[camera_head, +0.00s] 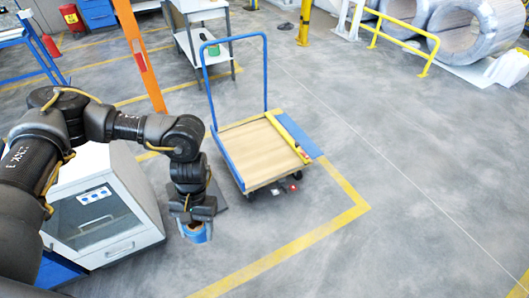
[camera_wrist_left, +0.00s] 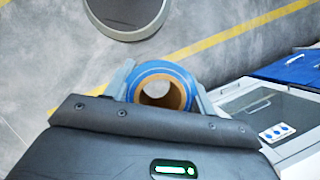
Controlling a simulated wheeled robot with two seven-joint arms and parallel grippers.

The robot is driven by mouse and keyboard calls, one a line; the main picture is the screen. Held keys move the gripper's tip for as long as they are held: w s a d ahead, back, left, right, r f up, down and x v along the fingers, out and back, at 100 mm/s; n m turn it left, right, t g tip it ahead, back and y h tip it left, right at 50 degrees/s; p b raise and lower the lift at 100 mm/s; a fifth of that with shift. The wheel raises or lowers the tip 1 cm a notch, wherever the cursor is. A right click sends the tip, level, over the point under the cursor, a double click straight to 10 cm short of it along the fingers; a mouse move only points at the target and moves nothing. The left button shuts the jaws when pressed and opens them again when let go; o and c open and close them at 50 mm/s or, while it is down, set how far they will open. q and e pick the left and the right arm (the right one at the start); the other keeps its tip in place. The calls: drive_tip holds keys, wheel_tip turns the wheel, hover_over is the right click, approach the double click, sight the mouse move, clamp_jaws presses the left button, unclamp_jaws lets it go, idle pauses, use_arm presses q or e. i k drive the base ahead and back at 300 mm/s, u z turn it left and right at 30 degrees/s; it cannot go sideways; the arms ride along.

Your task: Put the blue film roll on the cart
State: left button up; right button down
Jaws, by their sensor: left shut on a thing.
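My left gripper (camera_head: 194,226) is shut on the blue film roll (camera_head: 196,236), which hangs below the fingers, above the floor. In the left wrist view the roll (camera_wrist_left: 162,71) shows as a blue ring around a brown core, with a finger on each side. The cart (camera_head: 255,150) has a wooden deck and a blue push handle and stands to the right of and beyond my left gripper. A yellow and red tool-like object lies along the deck's right side. My right gripper is in neither view.
A white and grey cabinet (camera_head: 105,215) with a glass front stands left of my left gripper. A white shelf table (camera_head: 202,38) stands behind the cart. An orange post (camera_head: 143,62) rises left of the cart. Large wrapped coils (camera_head: 475,28) sit at the back right. The right floor is clear.

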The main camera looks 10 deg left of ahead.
sight(266, 159)
drive_tip(key=z, duration=0.6)
drive_tip(key=i, duration=1)
drive_tip(key=z, duration=0.65)
drive_tip(key=i, duration=1.25)
drive_tip(key=u, duration=1.05)
drive_tip(key=i, duration=1)
drive_tip(key=u, duration=0.8)
